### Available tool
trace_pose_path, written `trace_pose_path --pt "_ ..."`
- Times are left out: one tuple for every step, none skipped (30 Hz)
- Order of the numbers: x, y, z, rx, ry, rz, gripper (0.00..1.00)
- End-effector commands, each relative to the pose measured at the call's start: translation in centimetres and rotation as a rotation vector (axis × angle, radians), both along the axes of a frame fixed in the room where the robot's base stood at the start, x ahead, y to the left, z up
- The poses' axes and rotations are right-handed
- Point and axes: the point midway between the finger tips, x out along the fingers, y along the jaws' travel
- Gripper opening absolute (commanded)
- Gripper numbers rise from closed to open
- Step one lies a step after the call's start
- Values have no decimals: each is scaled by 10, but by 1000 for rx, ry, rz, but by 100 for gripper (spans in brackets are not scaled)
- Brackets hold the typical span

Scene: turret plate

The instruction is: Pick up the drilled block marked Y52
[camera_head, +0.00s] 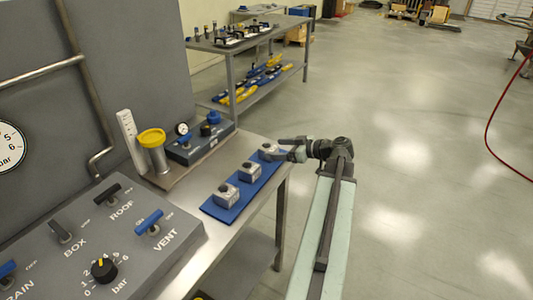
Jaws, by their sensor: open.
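Three small grey drilled blocks stand in a row on a blue mat (222,210) on the steel bench. The near block (226,194), the middle block (249,172) and the far block (269,152) each show a dark hole on top. Their markings are too small to read, so I cannot tell which is Y52. My gripper (285,150) is open at the far block's right side, with its fingers close to that block. I cannot tell whether they touch it.
A grey valve panel (105,218) with levers and a knob stands at the front left. A yellow-topped cylinder (153,147) and a gauge box (199,140) stand behind the mat. Another bench (255,40) stands further back. The floor to the right is open.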

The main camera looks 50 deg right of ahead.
Motion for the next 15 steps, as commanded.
trace_pose_path --pt "4 1 -3 0 0 2 80" --pt "7 1 -6 0 0 4 80" --pt "12 1 -10 0 0 5 80" --pt "16 1 -13 0 0 6 80" --pt "21 1 -17 0 0 8 80" --pt "28 1 -22 0 0 8 80" --pt "33 2 -24 0 0 9 80" --pt "38 4 -24 0 0 9 80" --pt "43 6 -25 0 0 9 80" --pt "46 7 -25 1 0 8 80" --pt "48 7 -25 1 0 7 80" --pt "49 8 -25 0 1 6 80" --pt "49 8 -24 0 1 6 80" --pt "49 8 -24 0 1 6 80" --pt "48 8 -24 0 1 6 80"
